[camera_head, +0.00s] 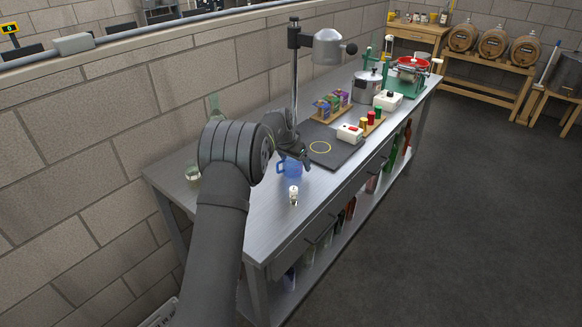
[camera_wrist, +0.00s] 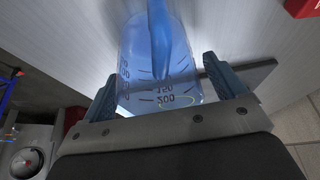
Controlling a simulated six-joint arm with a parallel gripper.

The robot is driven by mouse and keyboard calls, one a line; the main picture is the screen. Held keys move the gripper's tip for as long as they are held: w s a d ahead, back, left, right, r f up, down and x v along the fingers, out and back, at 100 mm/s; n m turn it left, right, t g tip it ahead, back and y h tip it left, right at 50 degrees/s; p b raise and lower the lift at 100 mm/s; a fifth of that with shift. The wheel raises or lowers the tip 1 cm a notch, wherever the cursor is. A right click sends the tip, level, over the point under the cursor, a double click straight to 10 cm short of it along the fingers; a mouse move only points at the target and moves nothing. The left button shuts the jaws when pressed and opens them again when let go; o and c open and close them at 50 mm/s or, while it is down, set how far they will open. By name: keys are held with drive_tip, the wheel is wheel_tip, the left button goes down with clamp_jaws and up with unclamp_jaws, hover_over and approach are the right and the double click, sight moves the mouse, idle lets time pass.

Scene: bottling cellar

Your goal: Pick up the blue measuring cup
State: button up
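The blue measuring cup (camera_head: 291,169) is translucent, with a handle on its left side in the head view. It is near the left half of the long metal table. In the wrist view the cup (camera_wrist: 160,75) fills the space between the two fingers of my gripper (camera_wrist: 160,72), its printed scale facing the camera. My gripper (camera_head: 295,157) is around the cup from above. Its fingers are spread, one on each side, with a narrow gap visible at the right finger. Contact at the left finger is unclear. Part of the cup is hidden by my gripper.
The metal table (camera_head: 265,215) runs along a block wall (camera_head: 140,110). A small white item (camera_head: 293,196) stands in front of the cup. A dark mat (camera_head: 336,151) with a yellow ring lies to the right. A red-and-white box (camera_head: 350,133) stands beyond. A glass jar (camera_head: 192,174) stands left.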

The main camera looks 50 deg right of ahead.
drive_tip(key=c, duration=0.9)
